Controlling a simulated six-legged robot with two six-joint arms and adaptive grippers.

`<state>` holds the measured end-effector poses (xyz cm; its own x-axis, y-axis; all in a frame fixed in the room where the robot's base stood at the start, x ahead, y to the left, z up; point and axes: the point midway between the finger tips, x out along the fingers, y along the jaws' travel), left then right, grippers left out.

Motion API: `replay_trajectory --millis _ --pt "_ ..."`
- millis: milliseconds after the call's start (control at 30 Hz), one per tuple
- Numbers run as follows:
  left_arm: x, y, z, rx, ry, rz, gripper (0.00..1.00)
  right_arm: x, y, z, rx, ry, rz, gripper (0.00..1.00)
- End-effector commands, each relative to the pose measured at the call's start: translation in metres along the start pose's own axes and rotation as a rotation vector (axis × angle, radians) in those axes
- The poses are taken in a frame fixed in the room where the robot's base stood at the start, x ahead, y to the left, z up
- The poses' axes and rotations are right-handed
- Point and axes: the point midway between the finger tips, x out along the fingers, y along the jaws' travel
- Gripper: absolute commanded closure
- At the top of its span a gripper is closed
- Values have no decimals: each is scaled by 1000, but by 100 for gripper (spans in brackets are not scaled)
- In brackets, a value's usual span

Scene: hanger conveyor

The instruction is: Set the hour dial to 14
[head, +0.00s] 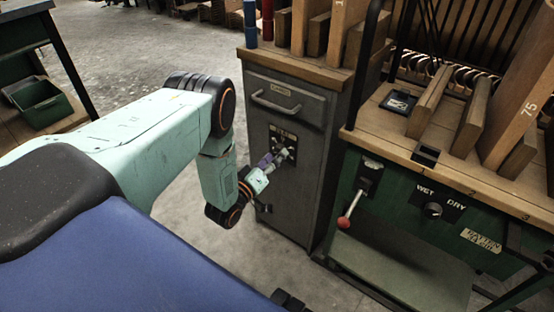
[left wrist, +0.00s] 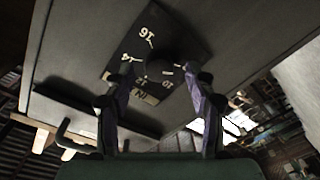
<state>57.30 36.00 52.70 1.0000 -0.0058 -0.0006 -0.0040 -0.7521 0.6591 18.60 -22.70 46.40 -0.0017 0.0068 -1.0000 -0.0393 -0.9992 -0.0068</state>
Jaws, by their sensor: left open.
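The hour dial is a dark round knob (left wrist: 168,60) on a black plate with pale numbers, 16, 14, 12 and 10 among them, in the left wrist view. The plate (head: 284,136) sits on the front of a grey cabinet (head: 312,110) in the head view. A small pale mark shows near the knob's lower edge; I cannot tell for sure which number the knob points at. My left gripper (head: 284,156) is open in front of the dial, its two fingers (left wrist: 160,76) on either side of the knob. I cannot tell whether they touch it. My right gripper is not in view.
The cabinet has a drawer handle (head: 276,103) above the dial. To the right stands a green bench with a red-tipped lever (head: 348,217) and a WET/DRY knob (head: 432,210). A dark table with a green bin (head: 40,101) is at the left. Bare floor lies between.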

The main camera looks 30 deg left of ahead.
Motion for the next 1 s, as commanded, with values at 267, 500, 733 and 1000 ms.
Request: replay_trajectory --millis 267,500,733,1000 --pt "15 1 1 0 -2 1 44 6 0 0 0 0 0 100" --pt "16 2 1 0 -3 2 50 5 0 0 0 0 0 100" --pt "16 2 2 0 -4 2 69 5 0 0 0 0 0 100" --pt "16 2 2 0 -4 2 92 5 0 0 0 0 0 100"
